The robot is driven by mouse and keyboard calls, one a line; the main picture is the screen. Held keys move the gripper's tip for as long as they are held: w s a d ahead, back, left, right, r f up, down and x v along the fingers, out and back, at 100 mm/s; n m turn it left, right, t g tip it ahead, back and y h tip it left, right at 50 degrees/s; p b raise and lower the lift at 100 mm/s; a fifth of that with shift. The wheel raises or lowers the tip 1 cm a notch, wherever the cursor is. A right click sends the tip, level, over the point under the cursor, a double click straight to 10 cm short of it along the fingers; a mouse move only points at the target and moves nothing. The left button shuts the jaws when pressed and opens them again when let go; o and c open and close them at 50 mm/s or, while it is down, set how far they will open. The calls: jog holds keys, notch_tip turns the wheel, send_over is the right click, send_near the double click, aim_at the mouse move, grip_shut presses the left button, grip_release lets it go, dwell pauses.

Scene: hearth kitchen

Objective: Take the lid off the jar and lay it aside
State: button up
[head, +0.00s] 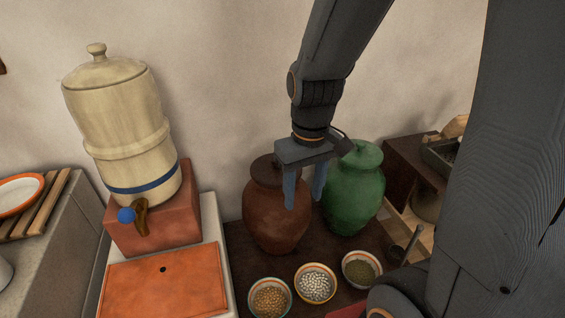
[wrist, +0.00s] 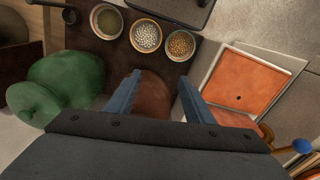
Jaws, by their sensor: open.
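A reddish-brown jar (head: 272,222) stands upright on the dark counter, with a darker brown lid (head: 264,172) on its top. A green jar (head: 352,200) stands right of it, with a green lid (head: 362,154) on. My gripper (head: 304,203) points down with its two fingers apart and empty. In the head view it overlaps the right side of the brown jar; whether it touches cannot be told. In the wrist view the brown jar (wrist: 153,97) shows between the fingers (wrist: 159,76), and its lid is hidden by my gripper's body. The green jar (wrist: 72,75) is to the left there.
Three bowls stand in front of the jars: brown beans (head: 270,298), white beans (head: 316,282) and green grains (head: 362,269). A cream water dispenser (head: 120,125) with a blue tap stands on a terracotta block at left. An orange slab (head: 165,280) lies before it.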

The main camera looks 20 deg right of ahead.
aim_at(276, 166)
jog(key=w+d+r+n+y+p, duration=0.15)
jog(key=w+n+p, duration=0.25)
jog(key=w+n, duration=1.25)
jog(key=shift+w+a+f+m+p, duration=0.2)
jog(key=shift+w+f+m+p, duration=0.15)
jog(key=shift+w+f+m, duration=0.65)
jog(key=shift+w+a+f+m+p, duration=0.2)
jog(key=shift+w+f+m+p, duration=0.35)
jog(key=shift+w+f, duration=0.8)
jog(key=shift+w+a+f+m+p, duration=0.2)
jog(key=shift+w+f+m, duration=0.7)
jog(key=shift+f, duration=0.5)
grip_shut()
